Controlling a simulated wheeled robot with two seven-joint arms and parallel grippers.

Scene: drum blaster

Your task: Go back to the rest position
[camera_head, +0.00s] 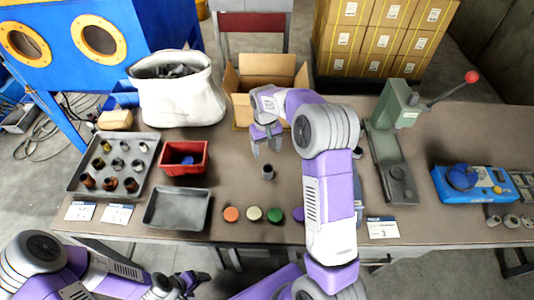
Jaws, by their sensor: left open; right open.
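My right gripper (266,148) is open and reaches down over the middle of the table, in front of the cardboard box. A small dark cylinder (268,173) stands on the table just below its fingers, apart from them as far as I can see. My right arm crosses the view from the bottom and hides part of the table. My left gripper (198,281) is open and low at the bottom left, in front of the table's front edge, with nothing seen in it.
The table (232,185) holds a tray of dark parts (84,158), a red bin (184,158), an empty grey tray (177,208), a white sack (178,95), an open cardboard box (266,72), coloured discs (254,213), a green press (391,150) and a blue device (470,185).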

